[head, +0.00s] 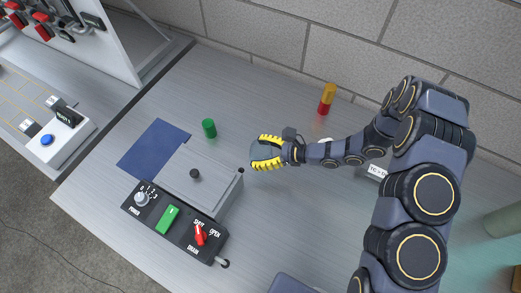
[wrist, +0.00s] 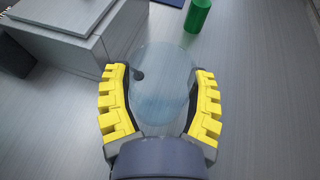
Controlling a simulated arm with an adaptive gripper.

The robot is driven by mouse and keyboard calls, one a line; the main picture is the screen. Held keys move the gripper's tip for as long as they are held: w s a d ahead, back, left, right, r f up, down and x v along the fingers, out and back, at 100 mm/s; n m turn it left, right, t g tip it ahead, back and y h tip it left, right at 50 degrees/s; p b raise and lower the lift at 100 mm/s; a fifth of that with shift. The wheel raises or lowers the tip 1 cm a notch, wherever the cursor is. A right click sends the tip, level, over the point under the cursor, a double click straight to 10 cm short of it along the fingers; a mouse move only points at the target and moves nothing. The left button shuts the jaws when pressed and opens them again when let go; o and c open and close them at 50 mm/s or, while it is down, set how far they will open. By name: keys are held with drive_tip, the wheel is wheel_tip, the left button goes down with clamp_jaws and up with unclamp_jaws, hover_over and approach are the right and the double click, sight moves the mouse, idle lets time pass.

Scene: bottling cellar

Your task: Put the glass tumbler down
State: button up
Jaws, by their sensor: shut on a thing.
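The glass tumbler (wrist: 160,70) is clear and faintly blue, and it sits between the yellow-padded fingers of my gripper (wrist: 160,105) in the wrist view. The fingers are closed around its two sides. In the head view my gripper (head: 267,153) is over the grey worktop (head: 290,215), just right of the grey lidded box.
The grey lidded box (head: 190,187) with a dark knob stands close on the left, its control panel (head: 167,218) in front. A red-and-yellow cylinder (head: 327,98) stands near the wall.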

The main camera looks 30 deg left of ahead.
drive_tip(key=shift+f, duration=0.15)
drive_tip(key=o, duration=1.1)
drive_tip(key=shift+w+d+r, duration=0.15)
drive_tip(key=shift+d+r, duration=0.05)
drive_tip(key=shift+r, duration=0.05)
drive_tip(key=v, duration=1.2)
drive_tip(key=s+d+r+n+g+h, duration=0.25)
drive_tip(key=s+r+n+h, duration=0.4)
drive_tip(key=r, duration=0.65)
drive_tip(key=s+d+r+n+t+h, duration=0.2)
drive_tip(key=s+d+r+n+h, duration=0.1)
drive_tip(key=s+d, duration=0.4)
drive_tip(key=s+d+r+n+t+h, duration=0.2)
drive_tip(key=s+d+r+n+h, duration=0.2)
drive_tip(key=s+d, duration=0.3)
drive_tip(key=shift+d+r+n, duration=0.3)
drive_tip(key=shift+r+n, duration=0.2)
drive_tip(key=shift+n, duration=0.25)
